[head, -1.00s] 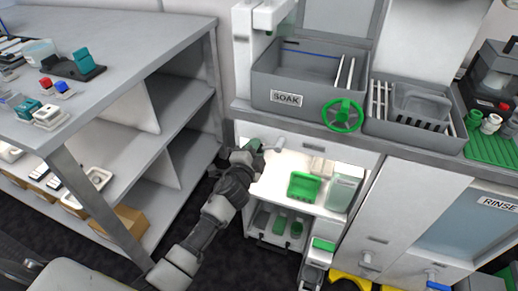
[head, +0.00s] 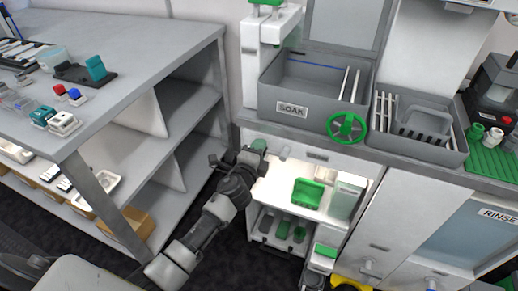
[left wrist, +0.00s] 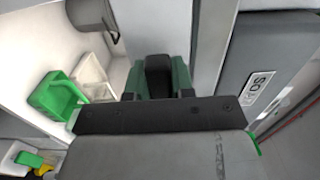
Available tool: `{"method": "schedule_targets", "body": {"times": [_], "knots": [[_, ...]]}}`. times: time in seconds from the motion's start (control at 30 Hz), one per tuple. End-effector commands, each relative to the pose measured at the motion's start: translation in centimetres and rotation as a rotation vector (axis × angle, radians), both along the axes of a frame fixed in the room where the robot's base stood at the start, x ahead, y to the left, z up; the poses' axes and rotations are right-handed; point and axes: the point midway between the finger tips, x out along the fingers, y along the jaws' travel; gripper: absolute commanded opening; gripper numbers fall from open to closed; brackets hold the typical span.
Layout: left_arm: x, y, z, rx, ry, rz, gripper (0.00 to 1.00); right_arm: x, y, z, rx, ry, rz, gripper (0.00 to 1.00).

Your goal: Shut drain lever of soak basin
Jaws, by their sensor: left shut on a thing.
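The grey soak basin (head: 272,98) with its SOAK label stands on the counter in the head view. My left gripper (head: 251,155) is below its front left corner, in front of the cabinet. It is shut on a green piece (head: 259,145), which looks like the drain lever's handle. In the left wrist view this green piece (left wrist: 183,77) shows on both sides of a dark finger. A grey round stub (head: 285,152) sticks out just right of it; how the two join is hidden. My right gripper is not in view.
A green handwheel (head: 346,127) is on the basin's front. Below, a lit shelf holds a green tray (head: 307,193) and a pale container (head: 345,199). A grey shelf unit (head: 190,50) stands to the left.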

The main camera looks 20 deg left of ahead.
Motion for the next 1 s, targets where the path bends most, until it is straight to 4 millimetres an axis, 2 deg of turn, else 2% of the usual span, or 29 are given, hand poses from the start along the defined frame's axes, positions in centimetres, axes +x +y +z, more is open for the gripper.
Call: {"method": "schedule_targets", "body": {"times": [0.2,0.23,0.4,0.73,0.87,1.0], "knots": [[0.0,0.0,0.0,0.011,0.0,0.0,0.0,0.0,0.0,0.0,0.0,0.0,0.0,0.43],[0.0,0.0,0.0,0.01,0.0,0.0,0.26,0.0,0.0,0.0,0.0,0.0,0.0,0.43],[0.0,0.0,0.0,0.007,0.0,0.0,0.49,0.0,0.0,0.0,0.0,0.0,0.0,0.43],[-0.5,0.0,0.0,0.004,0.0,0.0,0.49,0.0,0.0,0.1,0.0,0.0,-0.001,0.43],[-2.3,0.1,-0.1,0.004,0.002,-0.001,0.49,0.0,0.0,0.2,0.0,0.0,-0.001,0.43],[-5.2,0.2,-0.2,0.005,0.003,-0.001,0.49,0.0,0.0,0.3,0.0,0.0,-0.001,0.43]]}}
